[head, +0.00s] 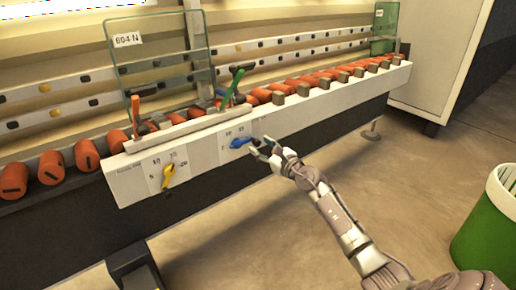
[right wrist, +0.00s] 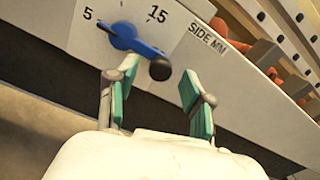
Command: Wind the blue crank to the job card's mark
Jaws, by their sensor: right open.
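The blue crank (head: 240,142) sits on the front of the long white rail. In the right wrist view the blue crank (right wrist: 138,42) has a black knob (right wrist: 160,69) at its lower right end, and the printed numbers 5 and 15 and the label SIDE MM show around it. My right gripper (head: 262,148) is open just right of the crank. In the right wrist view its two teal-padded fingers (right wrist: 160,95) stand apart with the knob beyond and between them, not gripped. I cannot make out a job card. My left gripper is not in view.
A yellow crank (head: 169,174) with its own scale is left of the blue one. A glass panel (head: 155,60) labelled 604 N stands behind. Orange rollers (head: 52,167) line the rail. A green bin (head: 487,225) stands right on open floor.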

